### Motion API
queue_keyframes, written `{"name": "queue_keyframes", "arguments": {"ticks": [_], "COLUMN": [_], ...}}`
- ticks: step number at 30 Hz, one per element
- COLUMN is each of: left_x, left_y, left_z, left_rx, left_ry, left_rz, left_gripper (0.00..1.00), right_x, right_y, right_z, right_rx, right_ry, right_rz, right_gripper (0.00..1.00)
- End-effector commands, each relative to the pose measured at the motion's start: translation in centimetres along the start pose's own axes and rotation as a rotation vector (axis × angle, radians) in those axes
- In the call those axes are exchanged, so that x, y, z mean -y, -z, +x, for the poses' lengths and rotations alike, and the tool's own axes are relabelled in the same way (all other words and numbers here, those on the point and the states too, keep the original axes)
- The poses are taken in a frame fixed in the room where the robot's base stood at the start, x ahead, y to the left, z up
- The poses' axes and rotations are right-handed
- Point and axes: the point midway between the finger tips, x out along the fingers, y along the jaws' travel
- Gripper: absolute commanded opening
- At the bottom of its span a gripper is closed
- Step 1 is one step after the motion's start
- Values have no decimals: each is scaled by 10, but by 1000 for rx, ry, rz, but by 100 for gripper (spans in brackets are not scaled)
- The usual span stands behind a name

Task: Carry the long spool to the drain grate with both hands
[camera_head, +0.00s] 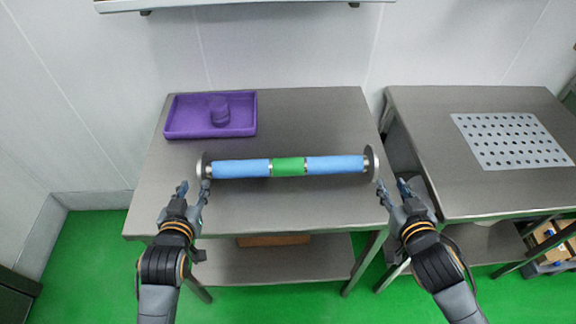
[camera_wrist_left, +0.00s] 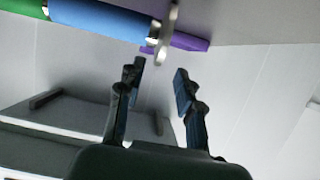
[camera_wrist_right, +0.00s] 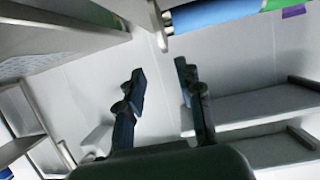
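The long spool (camera_head: 240,168) lies across the left steel table, with blue sleeves, a green middle band and a metal disc at each end. My left gripper (camera_head: 193,187) is open and empty, just in front of the spool's left disc. My right gripper (camera_head: 391,185) is open and empty, beside the right disc. In the left wrist view the spool (camera_wrist_left: 105,18) shows beyond the open fingers (camera_wrist_left: 158,70). In the right wrist view the spool (camera_wrist_right: 205,14) is beyond the open fingers (camera_wrist_right: 160,75). The drain grate (camera_head: 511,140) is a perforated grey plate on the right table.
A purple tray (camera_head: 180,130) with a purple cylindrical piece (camera_head: 219,109) sits at the back left of the left table (camera_head: 290,208). A narrow gap separates it from the right table (camera_head: 430,130). A shelf (camera_head: 250,3) hangs on the wall above. The grate's top is clear.

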Motion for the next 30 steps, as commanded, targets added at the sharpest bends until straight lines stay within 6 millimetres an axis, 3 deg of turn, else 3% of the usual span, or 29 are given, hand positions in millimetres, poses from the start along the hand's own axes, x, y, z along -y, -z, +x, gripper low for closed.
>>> {"name": "queue_keyframes", "arguments": {"ticks": [4, 17, 30], "left_x": [1, 1, 1], "left_y": [12, 13, 19], "left_z": [6, 14, 95], "left_rx": [-62, -64, -64], "left_ry": [6, 5, 5], "left_rz": [-9, -8, -7], "left_gripper": [36, 36, 36], "right_x": [2, 2, 4], "right_y": [12, 13, 18], "right_z": [5, 14, 94], "right_rx": [-55, -56, -56], "right_ry": [28, 28, 27], "right_rz": [2, 3, 1], "right_gripper": [36, 36, 36]}}
